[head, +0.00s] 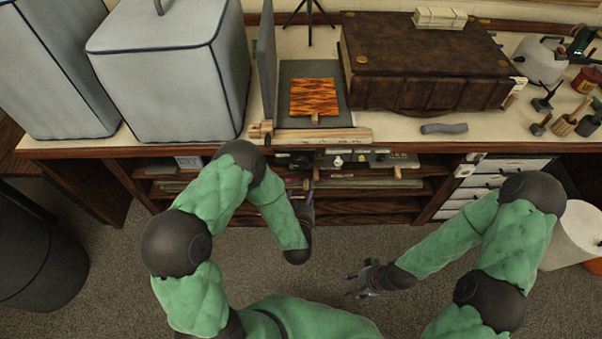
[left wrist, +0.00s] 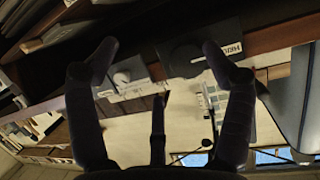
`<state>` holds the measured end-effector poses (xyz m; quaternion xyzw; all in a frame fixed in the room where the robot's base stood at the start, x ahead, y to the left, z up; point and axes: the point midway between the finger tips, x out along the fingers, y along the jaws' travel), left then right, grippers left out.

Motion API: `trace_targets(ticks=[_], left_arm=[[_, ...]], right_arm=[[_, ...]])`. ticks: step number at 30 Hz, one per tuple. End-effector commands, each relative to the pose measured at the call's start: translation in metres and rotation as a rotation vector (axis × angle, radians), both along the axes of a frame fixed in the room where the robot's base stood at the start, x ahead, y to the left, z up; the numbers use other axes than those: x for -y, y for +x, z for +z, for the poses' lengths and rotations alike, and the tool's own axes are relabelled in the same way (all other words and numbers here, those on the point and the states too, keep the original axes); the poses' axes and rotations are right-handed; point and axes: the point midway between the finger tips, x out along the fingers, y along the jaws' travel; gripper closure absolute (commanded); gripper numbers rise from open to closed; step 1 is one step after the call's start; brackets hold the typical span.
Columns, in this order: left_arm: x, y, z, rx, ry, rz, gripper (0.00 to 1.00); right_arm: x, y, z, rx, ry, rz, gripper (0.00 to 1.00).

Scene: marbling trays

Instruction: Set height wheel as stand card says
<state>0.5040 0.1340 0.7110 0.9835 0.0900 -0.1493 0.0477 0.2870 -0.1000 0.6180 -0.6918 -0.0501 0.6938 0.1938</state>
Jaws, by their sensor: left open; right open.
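In the left wrist view a dark round wheel (left wrist: 187,60) sits on a grey box under the table edge. A white label (left wrist: 230,49) beside it carries partly cut-off lettering that seems to start "HE". My left gripper (left wrist: 158,62) is open, its fingers spread, with the wheel between them in the picture; I cannot tell whether they touch it. In the head view my left gripper (head: 303,188) is just in front of the under-table controls. My right gripper (head: 362,280) is open and empty, low over the carpet. I cannot make out a readable stand card.
A second box with a pale knob (left wrist: 122,78) is beside the wheel's box. Above are an orange marbled panel (head: 314,97), a wooden rail (head: 320,135) and a brown case (head: 425,65). Shelves (head: 375,190) lie below. Carpet (head: 330,245) is clear between my arms.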

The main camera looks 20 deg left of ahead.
Motion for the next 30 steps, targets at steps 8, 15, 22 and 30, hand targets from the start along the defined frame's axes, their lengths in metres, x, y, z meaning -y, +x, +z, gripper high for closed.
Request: trace_targets(ticks=[8, 15, 22, 30], left_arm=[[-0.006, -0.008, 0.022, 0.254, 0.124, 0.086, 0.18], [-0.012, 0.003, 0.027, 0.289, 0.140, 0.101, 0.18], [-0.023, 0.041, 0.026, 0.288, 0.139, 0.100, 0.18], [-0.033, 0.079, 0.025, 0.285, 0.140, 0.098, 0.18]], right_arm=[[0.000, 0.000, -0.026, -0.001, 0.000, 0.001, 0.44], [0.000, 0.000, -0.031, 0.000, 0.000, 0.000, 0.44], [0.000, 0.000, -0.044, 0.000, 0.000, 0.000, 0.44], [0.000, 0.000, -0.056, 0.000, 0.000, 0.000, 0.44]])
